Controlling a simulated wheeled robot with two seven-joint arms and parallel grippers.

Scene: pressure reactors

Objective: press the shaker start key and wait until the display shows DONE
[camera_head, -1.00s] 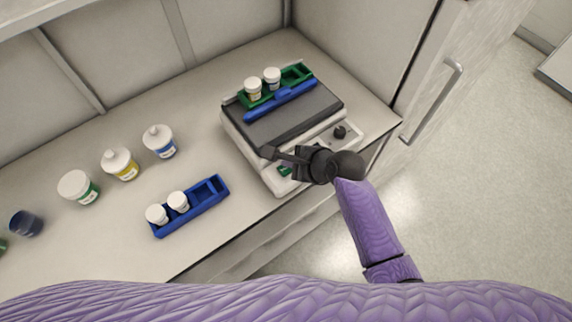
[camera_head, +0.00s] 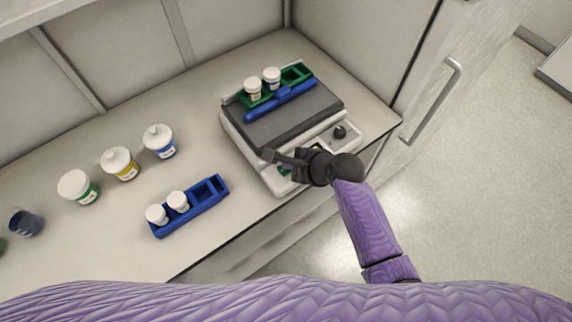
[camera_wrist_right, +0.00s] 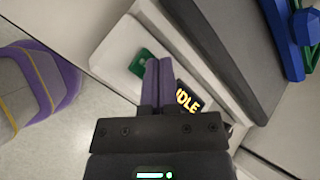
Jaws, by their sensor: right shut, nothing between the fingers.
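The shaker (camera_head: 283,128) stands on the bench with a dark grey platform and a white front panel. In the right wrist view its display (camera_wrist_right: 188,99) shows yellow letters that read "DLE", with the left part hidden by my fingers. A green key (camera_wrist_right: 143,64) lies on the panel just left of the fingertips. My right gripper (camera_head: 268,154) is over the front panel, and its shut, empty fingers (camera_wrist_right: 157,62) point at the panel beside the green key. I cannot tell whether the fingertips touch the panel. My left gripper is not in view.
A green rack (camera_head: 297,74) with two white-capped vials and a blue bar (camera_head: 281,101) are on the platform. A blue rack (camera_head: 207,205) with two vials stands on the bench to the left. Several bottles stand further left. A dark knob (camera_head: 340,132) is on the panel's right.

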